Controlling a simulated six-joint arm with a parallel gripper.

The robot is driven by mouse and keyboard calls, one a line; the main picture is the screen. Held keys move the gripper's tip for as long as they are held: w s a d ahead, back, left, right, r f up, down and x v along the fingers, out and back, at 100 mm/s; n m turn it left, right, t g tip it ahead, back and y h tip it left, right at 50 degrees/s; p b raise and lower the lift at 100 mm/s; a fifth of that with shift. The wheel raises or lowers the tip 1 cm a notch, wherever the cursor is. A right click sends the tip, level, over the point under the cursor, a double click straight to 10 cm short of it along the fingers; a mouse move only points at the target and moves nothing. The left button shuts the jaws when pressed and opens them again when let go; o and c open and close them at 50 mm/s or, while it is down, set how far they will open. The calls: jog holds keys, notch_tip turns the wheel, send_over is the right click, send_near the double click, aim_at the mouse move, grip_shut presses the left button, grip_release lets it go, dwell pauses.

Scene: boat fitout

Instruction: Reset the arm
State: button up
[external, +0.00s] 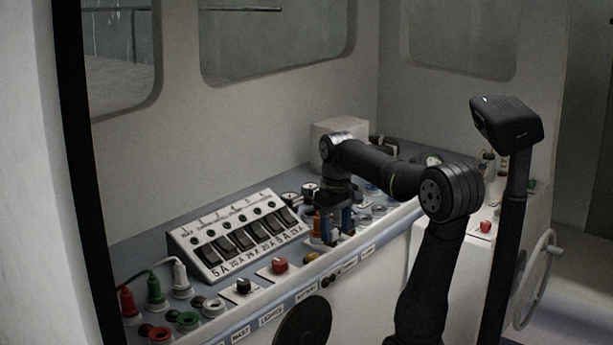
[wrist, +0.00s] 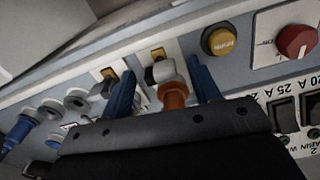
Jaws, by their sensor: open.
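My gripper (external: 335,225) points down over the right part of the sloping console in the external view. In the wrist view its two blue fingers (wrist: 162,84) are spread apart. An orange plug (wrist: 173,95) with a grey fitting shows between them, with space visible at its sides. The orange plug also shows at the left finger in the external view (external: 316,228). The fingers look clear of it, though their exact height over the panel is hard to tell.
A breaker box (external: 235,235) with a row of black switches stands left of my gripper. A red knob (external: 279,266) and red, green and white plugs (external: 154,290) are further left. Blue and grey connectors (wrist: 50,110) crowd the other side. A wall with windows stands behind.

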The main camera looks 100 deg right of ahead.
jog(key=m, duration=0.3)
notch_tip(320, 180, up, 18)
jog(key=shift+f, duration=0.25)
dwell(2.0)
